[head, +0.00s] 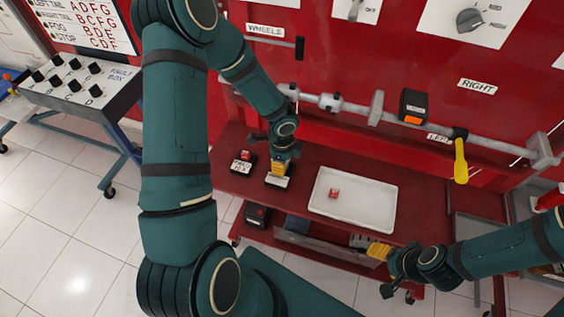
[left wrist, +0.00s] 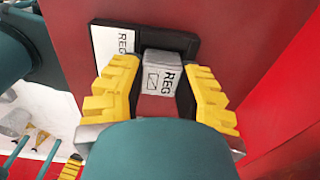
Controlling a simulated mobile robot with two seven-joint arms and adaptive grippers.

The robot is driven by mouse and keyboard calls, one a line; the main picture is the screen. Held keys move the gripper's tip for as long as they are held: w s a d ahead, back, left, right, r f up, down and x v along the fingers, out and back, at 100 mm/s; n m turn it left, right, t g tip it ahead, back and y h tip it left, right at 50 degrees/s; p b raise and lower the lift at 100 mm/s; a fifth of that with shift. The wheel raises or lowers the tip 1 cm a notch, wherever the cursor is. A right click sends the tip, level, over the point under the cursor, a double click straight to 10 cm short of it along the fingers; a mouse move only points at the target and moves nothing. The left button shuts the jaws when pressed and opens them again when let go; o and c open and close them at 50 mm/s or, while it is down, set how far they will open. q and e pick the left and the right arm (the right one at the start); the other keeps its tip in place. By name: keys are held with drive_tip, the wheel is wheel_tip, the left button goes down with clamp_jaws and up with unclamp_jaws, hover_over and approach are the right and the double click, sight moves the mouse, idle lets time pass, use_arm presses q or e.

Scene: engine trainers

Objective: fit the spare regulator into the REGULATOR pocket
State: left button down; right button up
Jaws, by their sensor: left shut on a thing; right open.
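The regulator is a light grey block marked REG (left wrist: 163,75) in the left wrist view. My left gripper (left wrist: 168,90) has its yellow fingers on both sides of the block and is shut on it. The REGULATOR pocket is a black holder (left wrist: 155,35) with a white REG label, right behind and below the block. I cannot tell whether the block is seated in it or just above. In the head view my left gripper (head: 282,165) is over the holder (head: 277,183) on the red bench, hiding most of the block. My right gripper (head: 378,250) is open and empty at the bench's front edge.
A white tray (head: 375,213) right of the holder carries a small red block (head: 334,193). Another labelled black holder (head: 242,168) with a red part stands to the left. A grey rail (head: 345,106) with a yellow handle (head: 460,160) runs behind the bench (head: 320,155).

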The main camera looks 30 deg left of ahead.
use_arm(q)
drive_tip(key=shift+c, duration=0.3)
unclamp_jaws()
idle(0.5)
drive_tip(key=shift+r+p, duration=1.4)
drive_tip(key=shift+r, duration=0.25)
drive_tip(key=shift+r+p, duration=2)
drive_tip(key=shift+r, duration=0.4)
